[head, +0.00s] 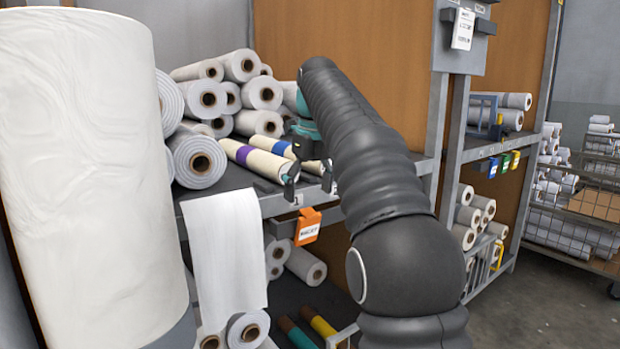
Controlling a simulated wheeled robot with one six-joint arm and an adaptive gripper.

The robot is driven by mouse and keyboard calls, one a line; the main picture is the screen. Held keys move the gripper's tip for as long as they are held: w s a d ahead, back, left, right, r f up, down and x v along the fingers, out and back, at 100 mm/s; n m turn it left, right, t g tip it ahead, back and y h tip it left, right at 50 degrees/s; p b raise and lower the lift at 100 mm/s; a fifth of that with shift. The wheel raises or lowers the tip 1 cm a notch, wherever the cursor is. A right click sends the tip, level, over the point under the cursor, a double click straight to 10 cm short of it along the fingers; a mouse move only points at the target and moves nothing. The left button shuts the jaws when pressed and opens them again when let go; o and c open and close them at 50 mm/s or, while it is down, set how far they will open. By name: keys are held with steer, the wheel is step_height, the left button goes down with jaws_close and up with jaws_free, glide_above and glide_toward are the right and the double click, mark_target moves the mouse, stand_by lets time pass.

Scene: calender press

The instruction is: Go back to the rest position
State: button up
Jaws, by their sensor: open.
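My arm, dark and ribbed, reaches from the bottom right up toward the shelf. My gripper (309,180) is at the shelf's front edge, its two dark fingertips apart with nothing seen between them. Behind it on the shelf (232,199) lie cream rolls, one with a purple band (243,154) and one with a blue band (281,147). The gripper is in front of their near ends; whether it touches any roll I cannot tell. Part of the wrist is hidden behind my arm.
A large white roll (90,170) stands close at left. White rolls (198,160) are stacked on the shelf. An orange tag (307,226) hangs at its edge, and a white sheet (225,255) hangs down. A grey post (447,130) stands right of my arm. Floor (545,310) is clear at lower right.

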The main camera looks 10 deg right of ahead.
steer(key=shift+s+d+r, duration=0.1)
steer(key=shift+s+r, duration=0.1)
steer(key=shift+r, duration=1.4)
steer(key=s+f+n+t, duration=0.1)
steer(key=s+f+n, duration=0.2)
steer(key=s+n, duration=0.55)
steer(key=s+f+n+t, duration=0.1)
steer(key=s+f+n, duration=0.3)
steer(key=s+n, duration=0.45)
steer(key=s+f+n+t, duration=0.2)
steer(key=s+f+n, duration=1.2)
steer(key=f, duration=0.4)
steer(key=shift+s+a+f+h, duration=0.2)
steer(key=shift+s+f+h, duration=0.1)
steer(key=shift+s, duration=0.1)
steer(key=shift+r, duration=0.1)
